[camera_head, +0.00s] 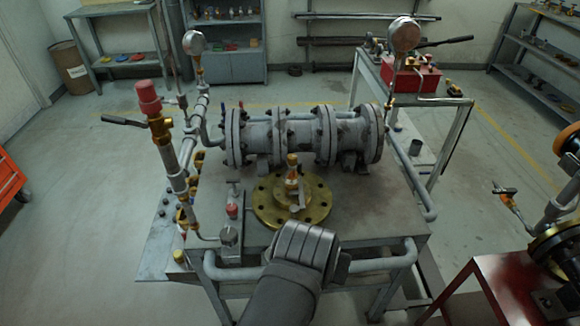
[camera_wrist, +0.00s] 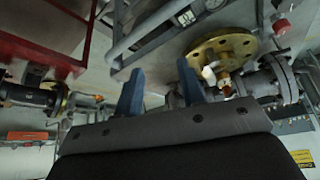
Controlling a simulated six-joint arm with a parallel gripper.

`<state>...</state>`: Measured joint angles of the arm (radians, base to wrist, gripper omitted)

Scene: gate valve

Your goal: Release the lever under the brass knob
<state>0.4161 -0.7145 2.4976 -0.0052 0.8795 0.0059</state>
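A small valve with a brass knob (camera_head: 292,159) stands upright on a round brass flange (camera_head: 262,205) on the bench. A pale lever (camera_head: 297,205) shows below the knob; its exact position is too small to tell. In the wrist view the flange (camera_wrist: 235,41) is right of centre, with the brass knob (camera_wrist: 224,79) and a pale part, likely the lever (camera_wrist: 208,73), beside it. My gripper (camera_wrist: 160,88) has its two blue fingers apart with nothing between them. The valve lies beyond the right finger, apart from it. In the head view my arm's end hides the fingers.
A grey flanged pipe body (camera_head: 305,138) lies behind the flange. A red-capped pipe (camera_head: 150,98) with a black lever and a gauge (camera_head: 194,43) rise on the left. Bench rails (camera_head: 375,264) run along the front. A red table (camera_head: 500,285) stands at right.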

